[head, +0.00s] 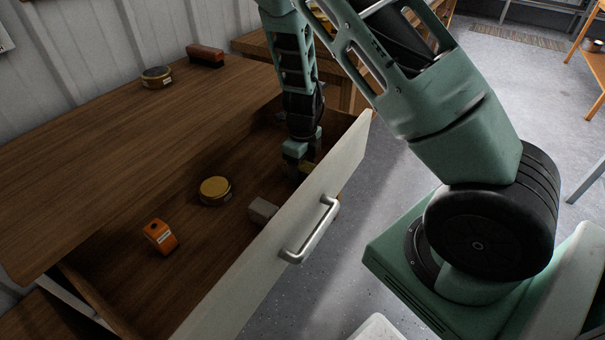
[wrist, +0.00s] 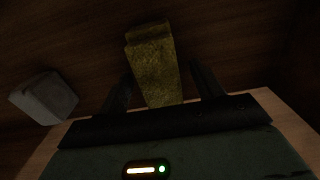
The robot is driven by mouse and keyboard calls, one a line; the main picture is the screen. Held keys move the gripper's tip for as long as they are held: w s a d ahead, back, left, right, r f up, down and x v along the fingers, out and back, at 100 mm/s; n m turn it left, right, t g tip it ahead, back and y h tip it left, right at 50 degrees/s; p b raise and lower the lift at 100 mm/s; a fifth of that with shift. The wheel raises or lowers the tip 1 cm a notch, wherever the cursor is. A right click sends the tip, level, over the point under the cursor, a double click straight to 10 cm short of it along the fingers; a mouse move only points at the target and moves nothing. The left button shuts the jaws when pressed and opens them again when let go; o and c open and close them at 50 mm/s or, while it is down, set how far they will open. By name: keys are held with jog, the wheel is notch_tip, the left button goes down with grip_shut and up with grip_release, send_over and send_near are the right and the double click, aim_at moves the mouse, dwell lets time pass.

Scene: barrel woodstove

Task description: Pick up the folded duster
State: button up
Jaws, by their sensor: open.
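The folded duster (wrist: 155,68) is a yellow cloth block on the dark wooden drawer floor. In the wrist view it lies lengthwise between the two dark fingers of my gripper (wrist: 165,90), its far end reaching past them. In the head view only a small yellow bit of the duster (head: 307,167) shows beside my gripper (head: 300,170), which points down into the open drawer. The fingers stand apart, one on each side of the duster. Whether they touch it cannot be told in the dim light.
The drawer's pale front (head: 270,250) with a metal handle stands close by my gripper. A grey block (wrist: 45,97) lies left of the duster. A round yellow tin (head: 215,191) and an orange box (head: 160,237) are also in the drawer. A tin (head: 156,77) and brown block (head: 205,55) sit on top.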

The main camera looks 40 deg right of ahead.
aim_at(303, 165)
jog(key=c, duration=1.1)
jog(key=shift+o, duration=0.2)
jog(key=shift+r, duration=0.15)
notch_tip(303, 165, up, 10)
jog(key=p, duration=0.3)
